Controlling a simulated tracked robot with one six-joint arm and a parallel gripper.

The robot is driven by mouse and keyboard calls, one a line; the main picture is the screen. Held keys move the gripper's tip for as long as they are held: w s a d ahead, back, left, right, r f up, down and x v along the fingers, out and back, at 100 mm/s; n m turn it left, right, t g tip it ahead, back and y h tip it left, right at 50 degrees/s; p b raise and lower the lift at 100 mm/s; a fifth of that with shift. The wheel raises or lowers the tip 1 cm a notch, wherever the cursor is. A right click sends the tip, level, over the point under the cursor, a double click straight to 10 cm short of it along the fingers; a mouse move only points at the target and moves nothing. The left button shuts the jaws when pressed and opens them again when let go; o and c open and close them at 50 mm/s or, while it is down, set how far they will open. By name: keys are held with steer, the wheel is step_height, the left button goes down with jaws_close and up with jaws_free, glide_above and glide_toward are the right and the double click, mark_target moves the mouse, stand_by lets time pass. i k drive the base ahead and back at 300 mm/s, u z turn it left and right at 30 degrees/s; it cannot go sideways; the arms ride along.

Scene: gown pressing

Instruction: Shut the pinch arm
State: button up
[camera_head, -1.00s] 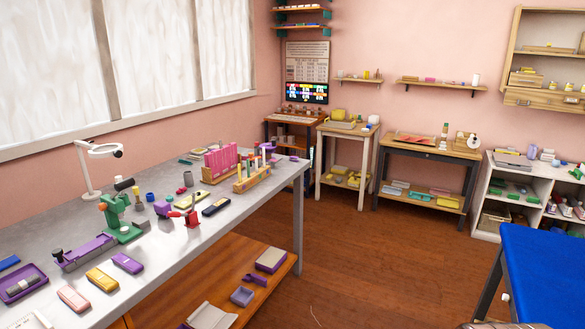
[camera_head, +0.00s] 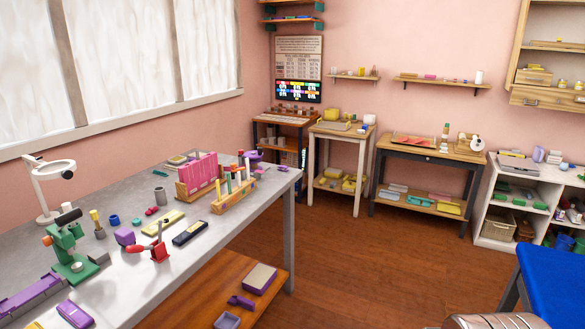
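A small red clamp-like device (camera_head: 160,251) stands on the grey table (camera_head: 215,235). A red-tipped handle reaches left from it and a thin grey piece rises upright. A green press-like device (camera_head: 68,250) with a dark roller-shaped top and an orange knob stands to its left, near the table's front-left part. Either could carry the pinch arm; I cannot tell which, and the exact opening of each is too small to tell. My gripper is not in view.
A pink rack (camera_head: 198,172) and a wooden rack of tubes (camera_head: 234,197) stand behind the red device. A dark case (camera_head: 190,233) lies right of it. A ring-shaped lamp (camera_head: 50,172) stands at left. Brown floor is clear between this table and the blue-topped table (camera_head: 560,285).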

mark_target(233, 166)
steer(key=z, duration=0.05)
steer(key=i, duration=3.55)
steer(key=u, duration=1.75)
